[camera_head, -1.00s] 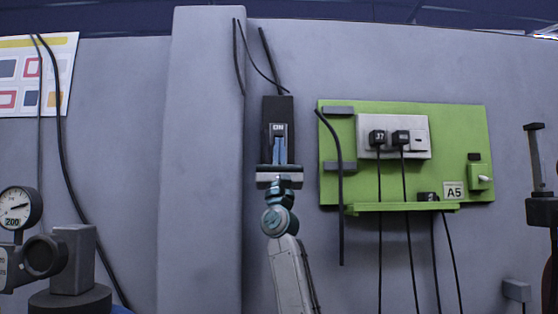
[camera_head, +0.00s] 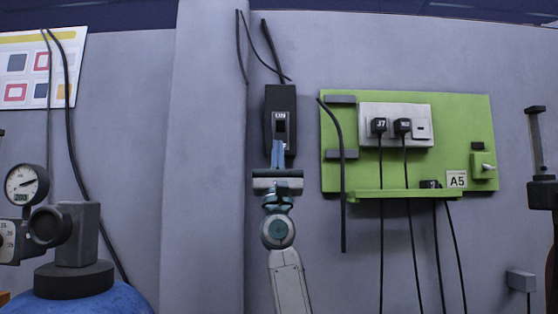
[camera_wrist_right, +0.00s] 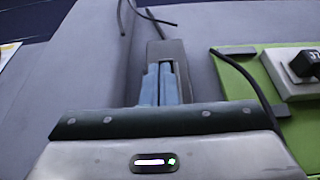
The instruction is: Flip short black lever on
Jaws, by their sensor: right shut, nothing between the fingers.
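A black switch box (camera_head: 271,100) is mounted on the grey wall, with a small light label near its middle. A short dark lever (camera_head: 280,125) shows just under the label; it is too small to tell its position surely. My right gripper (camera_head: 278,146) comes up from below. Its blue fingers are shut and empty, with the tips in front of the box's lower part, just below the lever. I cannot tell whether they touch. In the right wrist view the closed fingers (camera_wrist_right: 160,72) point at the box (camera_wrist_right: 158,48) and hide its lower part. My left gripper is not in view.
A green panel (camera_head: 470,115) with sockets, plugs and a ledge is to the right. A wall pillar (camera_head: 212,150) is to the left, and a gauge (camera_head: 26,184) on a blue tank stands lower left.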

